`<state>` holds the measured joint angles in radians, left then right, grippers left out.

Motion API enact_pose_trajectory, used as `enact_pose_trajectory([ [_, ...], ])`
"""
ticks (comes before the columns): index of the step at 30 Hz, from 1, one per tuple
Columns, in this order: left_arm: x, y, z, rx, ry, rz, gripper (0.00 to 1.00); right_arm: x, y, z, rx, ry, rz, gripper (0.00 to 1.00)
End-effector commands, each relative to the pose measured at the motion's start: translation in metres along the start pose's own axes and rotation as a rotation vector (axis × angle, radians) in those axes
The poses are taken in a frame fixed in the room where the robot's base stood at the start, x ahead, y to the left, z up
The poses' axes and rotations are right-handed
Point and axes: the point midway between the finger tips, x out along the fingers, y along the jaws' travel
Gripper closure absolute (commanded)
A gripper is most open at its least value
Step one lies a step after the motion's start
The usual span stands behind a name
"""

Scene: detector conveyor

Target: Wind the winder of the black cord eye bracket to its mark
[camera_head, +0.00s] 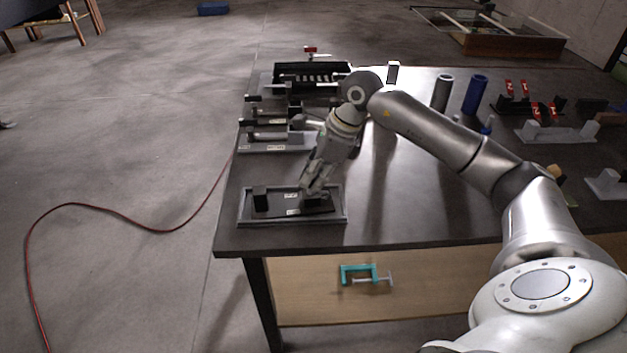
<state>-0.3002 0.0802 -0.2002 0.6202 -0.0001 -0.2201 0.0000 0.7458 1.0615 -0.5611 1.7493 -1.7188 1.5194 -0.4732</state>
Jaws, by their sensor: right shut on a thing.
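A black bracket (261,198), apparently the black cord eye bracket, sits in a shallow grey tray (243,217) at the table's front left corner. It has an upright black block at its left end, a flat dark base and small pale labels. My right gripper (313,191) reaches down from above onto the bracket's right end. It is shut on a small part there, apparently the winder, which the fingers mostly hide. The mark and the winder's angle are too small to make out. My left gripper is not in view.
Behind the tray stand several similar fixtures (275,143) and a black slotted rack (312,72). Grey and blue cylinders (474,95) and red-tagged parts (537,108) stand farther right. A teal clamp (358,273) lies below the tabletop. The table's middle is mostly clear beneath my arm.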

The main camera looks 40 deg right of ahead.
Motion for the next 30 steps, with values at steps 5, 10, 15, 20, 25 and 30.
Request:
enact_pose_trajectory([
  [5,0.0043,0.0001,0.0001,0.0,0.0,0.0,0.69,0.0005,-0.0004,0.0006,-0.094,-0.001,0.039,1.0],
  [10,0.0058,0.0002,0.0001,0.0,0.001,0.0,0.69,0.0003,-0.0007,0.0007,-0.15,-0.001,0.062,1.0],
  [15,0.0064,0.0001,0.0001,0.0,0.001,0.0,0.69,0.0,-0.0006,0.0009,-0.176,-0.001,0.073,1.0],
  [20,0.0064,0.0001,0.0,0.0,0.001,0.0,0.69,-0.0001,-0.0005,0.0008,-0.183,-0.001,0.076,1.0],
  [25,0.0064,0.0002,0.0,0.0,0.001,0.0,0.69,0.0,-0.0004,0.0008,-0.182,-0.001,0.076,1.0],
  [30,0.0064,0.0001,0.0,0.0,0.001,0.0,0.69,0.0001,-0.0004,0.0007,-0.182,-0.001,0.076,0.79],
])
